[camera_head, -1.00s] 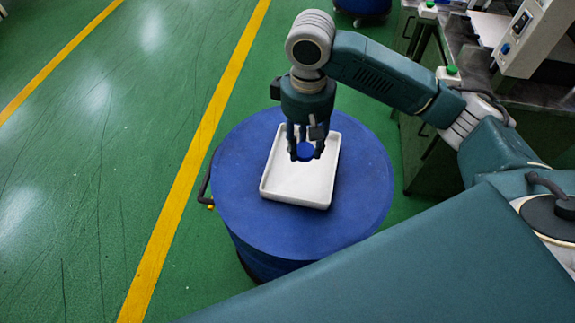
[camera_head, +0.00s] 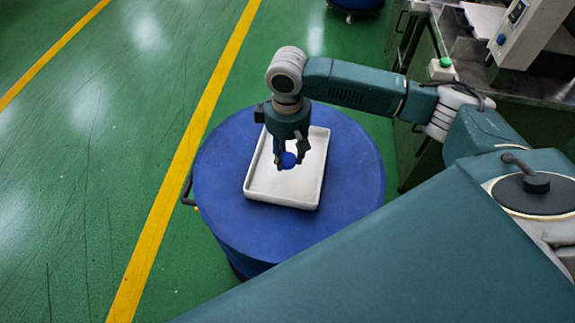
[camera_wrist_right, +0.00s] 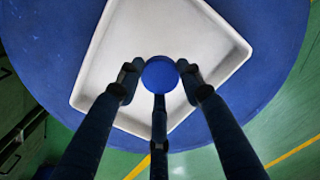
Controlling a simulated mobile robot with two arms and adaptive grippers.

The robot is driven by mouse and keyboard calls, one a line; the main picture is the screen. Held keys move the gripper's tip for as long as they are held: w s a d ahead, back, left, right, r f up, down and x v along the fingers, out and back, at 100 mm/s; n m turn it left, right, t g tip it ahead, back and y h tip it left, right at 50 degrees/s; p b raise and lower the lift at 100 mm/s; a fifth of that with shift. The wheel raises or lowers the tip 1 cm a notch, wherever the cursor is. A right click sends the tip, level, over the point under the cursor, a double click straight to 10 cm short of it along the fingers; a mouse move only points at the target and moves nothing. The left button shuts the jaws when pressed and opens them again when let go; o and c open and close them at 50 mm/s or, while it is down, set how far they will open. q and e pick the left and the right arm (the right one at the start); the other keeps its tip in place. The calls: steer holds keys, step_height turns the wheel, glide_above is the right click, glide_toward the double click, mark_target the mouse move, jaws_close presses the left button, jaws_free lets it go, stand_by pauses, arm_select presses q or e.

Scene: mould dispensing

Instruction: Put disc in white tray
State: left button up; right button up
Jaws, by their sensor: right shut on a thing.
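The blue disc (camera_head: 288,160) is between the fingers of my right gripper (camera_head: 290,164), which is shut on it. In the right wrist view the disc (camera_wrist_right: 160,74) shows as a round blue face with the dark fingers of the gripper (camera_wrist_right: 160,80) around it. The white tray (camera_head: 290,198) lies on the round blue drum top, and the gripper with the disc is over the tray's inside. The tray (camera_wrist_right: 214,62) fills the middle of the wrist view behind the disc. The gap between disc and tray floor cannot be told. My left gripper is out of view.
The blue drum (camera_head: 355,165) bears the tray and has a dark handle at its left side. A metal bench with a white machine (camera_head: 530,30) and a green button stands at the right. Green floor with yellow lines lies open at the left.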

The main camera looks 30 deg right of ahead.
mark_target(288, 174)
step_height(288, 174, down, 5)
steer(key=shift+r, duration=0.2)
steer(key=shift+f, duration=0.4)
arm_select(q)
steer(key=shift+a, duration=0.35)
arm_select(e)
steer(key=o, duration=1.1)
steer(key=shift+f, duration=0.1)
steer(key=shift+o, duration=0.2)
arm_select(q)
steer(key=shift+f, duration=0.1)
arm_select(e)
step_height(288, 174, up, 12)
steer(key=shift+r, duration=0.15)
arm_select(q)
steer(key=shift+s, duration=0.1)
arm_select(e)
steer(key=shift+s, duration=0.15)
